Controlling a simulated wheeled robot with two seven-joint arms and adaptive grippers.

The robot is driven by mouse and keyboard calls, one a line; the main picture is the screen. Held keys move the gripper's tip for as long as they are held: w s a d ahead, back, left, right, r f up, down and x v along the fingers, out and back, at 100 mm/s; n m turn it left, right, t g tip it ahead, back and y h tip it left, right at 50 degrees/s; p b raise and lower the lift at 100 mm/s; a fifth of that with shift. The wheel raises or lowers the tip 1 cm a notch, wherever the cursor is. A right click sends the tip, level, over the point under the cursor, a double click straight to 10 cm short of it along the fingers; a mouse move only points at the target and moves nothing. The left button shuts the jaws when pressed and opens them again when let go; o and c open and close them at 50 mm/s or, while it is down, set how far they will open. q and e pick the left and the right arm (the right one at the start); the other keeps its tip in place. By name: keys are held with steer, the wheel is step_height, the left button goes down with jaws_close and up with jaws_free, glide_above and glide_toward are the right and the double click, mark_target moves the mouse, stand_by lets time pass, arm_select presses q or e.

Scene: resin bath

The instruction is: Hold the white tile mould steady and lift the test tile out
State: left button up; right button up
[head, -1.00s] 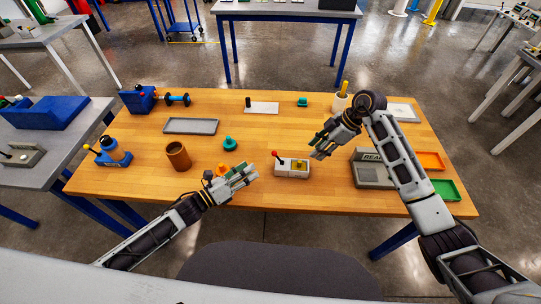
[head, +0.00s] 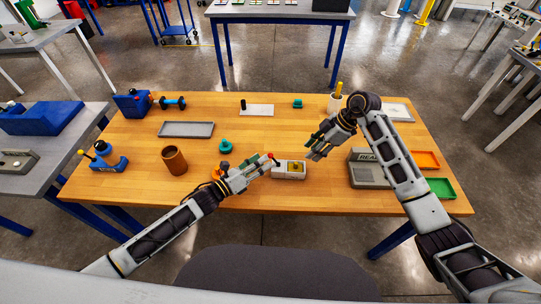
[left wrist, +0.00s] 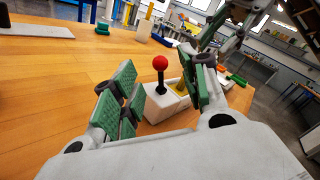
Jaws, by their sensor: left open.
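The white tile mould (head: 289,174) stands on the wooden table near its front middle. In the left wrist view the mould (left wrist: 168,102) shows between and beyond my fingers, with a red-knobbed black lever (left wrist: 160,75) standing up from its near end. A yellow piece (head: 296,168) sits in the top of the mould, at its right part; it looks like the test tile. My left gripper (head: 262,168) is open at the mould's left end, around or just short of the lever. My right gripper (head: 316,147) is above the table, right of and behind the mould; its fingers look apart.
A brown cup (head: 174,160), a teal knobbed piece (head: 226,146) and a grey tray (head: 187,130) are to the left. A grey box with lettering (head: 366,174), an orange tray (head: 426,159) and a green tray (head: 441,188) are right.

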mark_target(271, 155)
arm_select(q)
steer(key=shift+x, duration=2.7)
jaws_close()
steer(key=shift+s, duration=0.1)
